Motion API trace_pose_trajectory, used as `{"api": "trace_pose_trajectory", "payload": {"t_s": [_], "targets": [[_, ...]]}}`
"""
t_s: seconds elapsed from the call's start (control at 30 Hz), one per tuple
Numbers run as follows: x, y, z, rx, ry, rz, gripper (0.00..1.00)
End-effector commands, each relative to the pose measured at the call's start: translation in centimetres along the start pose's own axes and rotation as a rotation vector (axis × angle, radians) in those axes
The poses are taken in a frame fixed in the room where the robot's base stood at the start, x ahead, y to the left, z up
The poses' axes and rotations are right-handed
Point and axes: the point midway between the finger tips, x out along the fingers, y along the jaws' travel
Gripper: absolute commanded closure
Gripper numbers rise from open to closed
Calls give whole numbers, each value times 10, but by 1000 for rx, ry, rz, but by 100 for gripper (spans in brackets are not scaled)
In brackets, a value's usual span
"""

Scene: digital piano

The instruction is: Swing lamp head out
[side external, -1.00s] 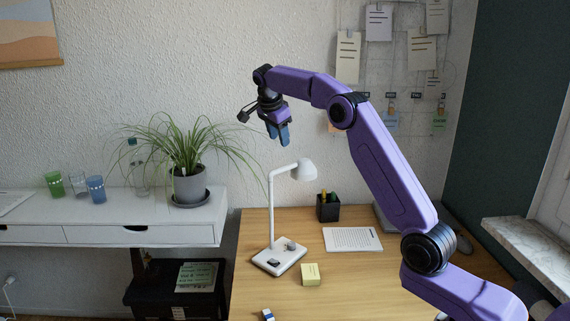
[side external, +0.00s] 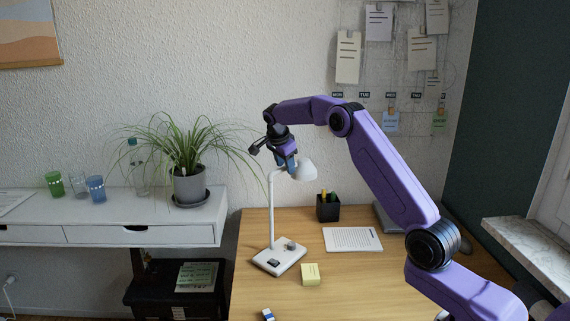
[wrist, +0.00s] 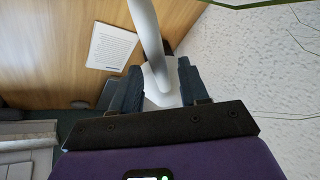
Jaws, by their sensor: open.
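The white desk lamp has a flat base (side external: 279,256), an upright post (side external: 271,215) and a rounded lamp head (side external: 305,172) at the top right of its curved neck. My gripper (side external: 290,165) is at the top of the lamp, beside the head and neck, pointing down. In the wrist view my open gripper (wrist: 158,85) has its two dark blue fingers on either side of the white lamp head (wrist: 161,92), and the curved white lamp arm (wrist: 146,30) runs up from there. I cannot tell whether either finger touches the lamp.
A spiky plant (side external: 188,183) stands on the white shelf (side external: 110,215) at left, its leaves reaching toward the lamp. A black pen cup (side external: 328,209), a printed sheet (side external: 352,240) and yellow notes (side external: 311,274) lie around the lamp on the wooden desk (side external: 350,290).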

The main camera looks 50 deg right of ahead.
Motion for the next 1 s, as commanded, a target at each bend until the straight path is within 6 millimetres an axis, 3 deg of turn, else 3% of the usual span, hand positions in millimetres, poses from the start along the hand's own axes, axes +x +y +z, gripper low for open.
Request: {"api": "trace_pose_trajectory", "payload": {"t_s": [0.1,0.17,0.23,0.27,0.67,1.0], "targets": [[0,0,0,0,0,0,56],[0,0,0,0,0,1,72],[0,0,0,0,0,1,95],[0,0,0,0,0,1,100],[-1,3,0,36,8,17,100],[-5,15,2,236,53,99,100]]}}
